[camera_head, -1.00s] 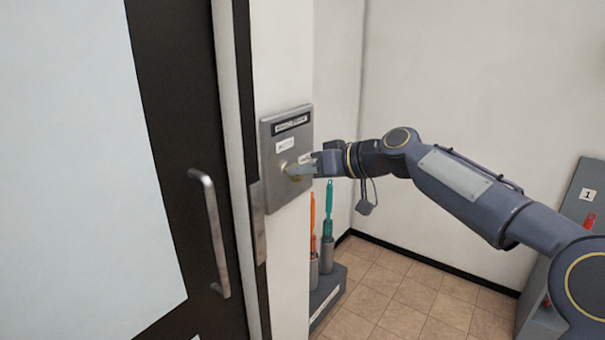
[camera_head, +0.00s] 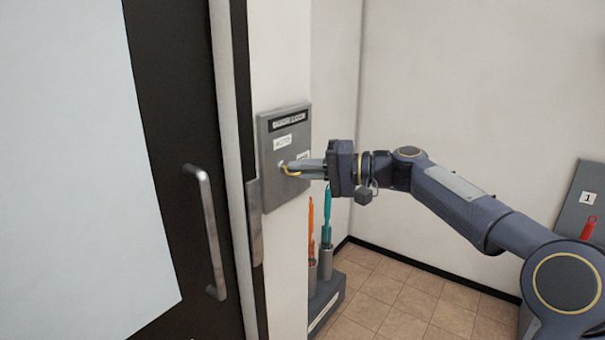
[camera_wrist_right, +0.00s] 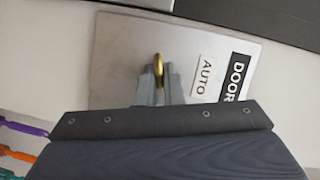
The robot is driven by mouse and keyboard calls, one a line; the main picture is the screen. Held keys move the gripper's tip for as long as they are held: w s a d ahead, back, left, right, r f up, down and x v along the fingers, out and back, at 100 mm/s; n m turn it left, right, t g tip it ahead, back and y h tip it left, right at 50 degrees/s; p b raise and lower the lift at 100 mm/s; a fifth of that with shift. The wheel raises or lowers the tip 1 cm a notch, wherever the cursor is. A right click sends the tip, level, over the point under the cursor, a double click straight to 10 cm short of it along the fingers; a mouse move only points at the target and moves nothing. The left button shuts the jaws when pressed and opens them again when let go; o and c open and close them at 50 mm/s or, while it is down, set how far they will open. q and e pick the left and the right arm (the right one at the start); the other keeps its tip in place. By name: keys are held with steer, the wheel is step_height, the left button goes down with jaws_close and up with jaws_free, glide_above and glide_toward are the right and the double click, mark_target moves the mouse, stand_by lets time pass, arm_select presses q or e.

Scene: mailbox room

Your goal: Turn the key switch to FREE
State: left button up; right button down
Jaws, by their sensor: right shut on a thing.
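The key switch is on a grey metal panel (camera_head: 270,190) fixed to the white wall post beside the door. The panel carries a dark title strip and an AUTO label (camera_head: 289,141); a second label to its lower right is partly hidden by my gripper. A brass-coloured key (camera_wrist_right: 158,66) shows between my fingertips in the right wrist view. My right gripper (camera_head: 294,170) reaches in from the right and is shut on the key at the panel. In the right wrist view my right gripper (camera_wrist_right: 158,84) covers the side of the panel nearest the wrist. My left gripper is not in view.
A dark-framed door with a metal pull handle (camera_head: 210,230) stands left of the panel. Below my right gripper, an orange tool (camera_head: 311,230) and a teal tool (camera_head: 326,220) stand in a grey holder (camera_head: 328,300). A grey numbered unit (camera_head: 580,205) is at the right. Tiled floor is clear between.

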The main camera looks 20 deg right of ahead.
steer(key=shift+f+m+t+y+b, duration=0.15)
steer(key=shift+m+t+y+b, duration=0.3)
steer(key=shift+m, duration=0.85)
steer(key=c, duration=1.6)
jaws_free()
steer(key=shift+o, duration=0.2)
steer(key=b+v, duration=0.1)
steer(key=v, duration=0.7)
steer(key=shift+w, duration=0.1)
